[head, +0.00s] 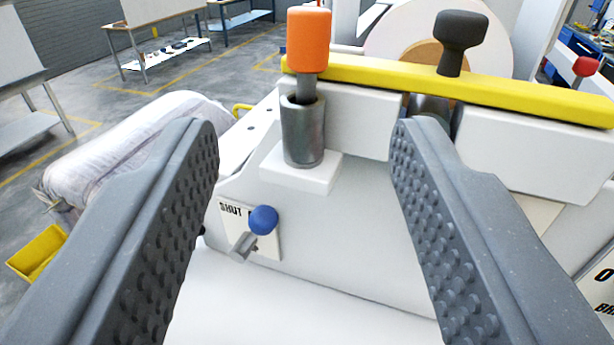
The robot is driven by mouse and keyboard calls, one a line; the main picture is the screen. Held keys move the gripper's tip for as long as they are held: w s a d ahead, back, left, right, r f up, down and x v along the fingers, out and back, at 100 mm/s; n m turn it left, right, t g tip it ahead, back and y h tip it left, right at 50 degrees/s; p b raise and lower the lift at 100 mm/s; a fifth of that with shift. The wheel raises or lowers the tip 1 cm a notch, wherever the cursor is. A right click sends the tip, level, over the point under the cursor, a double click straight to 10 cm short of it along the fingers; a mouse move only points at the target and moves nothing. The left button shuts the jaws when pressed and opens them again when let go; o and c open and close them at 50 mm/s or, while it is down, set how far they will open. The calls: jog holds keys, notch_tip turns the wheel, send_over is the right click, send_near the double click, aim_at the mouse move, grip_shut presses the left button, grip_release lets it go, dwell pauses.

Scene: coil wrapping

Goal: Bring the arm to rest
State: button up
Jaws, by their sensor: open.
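My gripper (305,150) is open, with its two grey studded fingers wide apart and nothing between them. Behind the gap, a white machine panel (345,225) fills the middle of the head view. An orange-capped handle (309,40) stands upright in a grey metal sleeve (303,130) on the panel. A blue knob (263,220) on a short lever sits below it, by a label reading "SHUT", partly hidden. The fingers appear apart from these controls. The rest of my arm is out of view.
A yellow bar (390,75) runs along the machine's top, with a black knob (462,35) above it. A red knob (585,67) is at right. A plastic-wrapped bundle (130,145) and a yellow bin (38,253) lie left. Workbenches (155,20) stand behind on open floor.

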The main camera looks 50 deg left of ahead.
jog(key=shift+d, duration=0.1)
dwell(0.3)
jog(key=s+d+f+m+t+h, duration=0.1)
jog(key=s+d+f+m+h, duration=0.1)
jog(key=d, duration=0.7)
jog(key=s+d+f+m+t+h, duration=0.2)
jog(key=d+f+m+h, duration=0.3)
jog(key=d, duration=0.5)
jog(key=s+d+f+m+t+h, duration=0.1)
jog(key=s+d+f+m+h, duration=0.2)
jog(key=d+f+h, duration=0.4)
jog(key=d+f, duration=0.1)
jog(key=d, duration=0.1)
jog(key=shift+d+f+m+t, duration=0.25)
jog(key=shift+d+m+t, duration=0.05)
